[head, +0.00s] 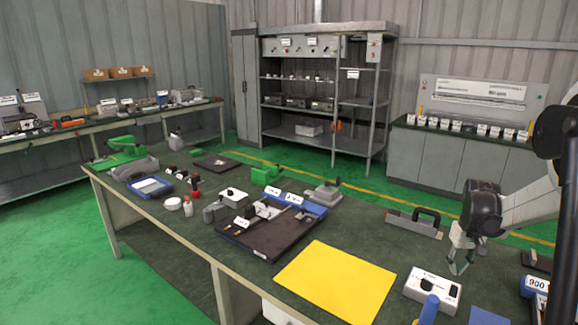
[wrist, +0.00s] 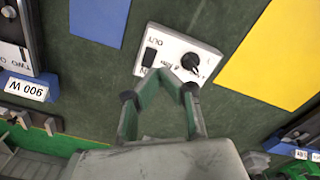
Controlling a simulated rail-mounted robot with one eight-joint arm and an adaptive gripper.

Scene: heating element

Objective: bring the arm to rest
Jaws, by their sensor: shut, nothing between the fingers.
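My gripper (head: 460,268) hangs over the right part of the green-topped workbench (head: 385,232) in the head view, fingers pointing down. In the wrist view my gripper (wrist: 175,82) has its fingertips brought together, with nothing held. A white control box (head: 432,291) with a black knob and a black switch lies on the bench near the fingers. It also shows in the wrist view (wrist: 183,48), just beyond the fingertips. My gripper looks raised above the bench in the head view. Whether the fingertips touch the box cannot be told.
A yellow sheet (head: 338,285) lies left of the box, and a blue sheet (head: 488,315) lies at its right. A blue device labelled 900 W (head: 537,285) stands at the right edge. A grey tool with a black handle (head: 414,222) sits behind. A dark tray (head: 265,236) with parts lies further left.

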